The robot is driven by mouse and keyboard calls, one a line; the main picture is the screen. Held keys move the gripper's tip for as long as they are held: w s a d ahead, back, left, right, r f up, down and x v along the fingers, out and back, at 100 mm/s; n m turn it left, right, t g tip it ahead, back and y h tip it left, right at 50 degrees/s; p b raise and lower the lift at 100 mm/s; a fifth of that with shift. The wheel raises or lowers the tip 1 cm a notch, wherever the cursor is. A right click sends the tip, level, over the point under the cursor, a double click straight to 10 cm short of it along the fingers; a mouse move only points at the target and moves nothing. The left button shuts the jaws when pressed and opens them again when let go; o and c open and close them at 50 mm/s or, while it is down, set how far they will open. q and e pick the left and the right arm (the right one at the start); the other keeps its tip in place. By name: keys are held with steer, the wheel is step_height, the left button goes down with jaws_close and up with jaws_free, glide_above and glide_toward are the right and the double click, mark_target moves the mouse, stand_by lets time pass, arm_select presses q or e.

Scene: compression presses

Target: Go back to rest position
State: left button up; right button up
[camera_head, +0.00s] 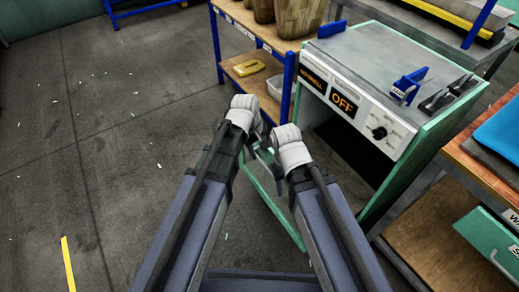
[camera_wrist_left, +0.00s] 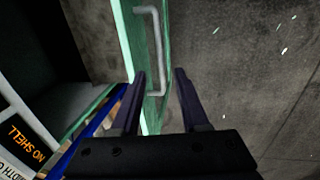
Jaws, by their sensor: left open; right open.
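My left gripper (camera_wrist_left: 160,95) is open in the left wrist view, with two dark fingers spread apart and nothing held. In the head view my left gripper (camera_head: 262,140) is largely hidden by its pale wrist. My right gripper (camera_head: 272,165) is just below and right of it, close beside it; its dark fingers are partly seen and look empty. Both arms reach forward in front of the press. A green door (camera_wrist_left: 128,45) with a grey handle (camera_wrist_left: 158,50) lies beyond the left fingers; I cannot tell whether they touch it.
The green press (camera_head: 400,75) has a dark open front and an orange "OFF" display (camera_head: 343,103). A wooden shelf with blue posts (camera_head: 262,75) stands behind, holding baskets. A workbench (camera_head: 470,165) with a blue sheet is at right.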

arm_select(q)
steer(key=s+a+r+m+y+p, duration=0.1)
steer(key=s+r+m+p, duration=0.4)
steer(key=r+p, duration=0.5)
steer(key=s+a+r+m+g+y+p, duration=0.1)
steer(key=s+r+m+y+p, duration=0.1)
steer(key=s+r+m+p, duration=0.4)
step_height(320, 180, up, 5)
steer(key=s+p, duration=0.2)
steer(key=p, duration=0.3)
steer(key=shift+s+a+f, duration=0.15)
steer(key=shift+s+a, duration=0.15)
steer(key=shift+s, duration=0.05)
steer(key=shift+d, duration=0.1)
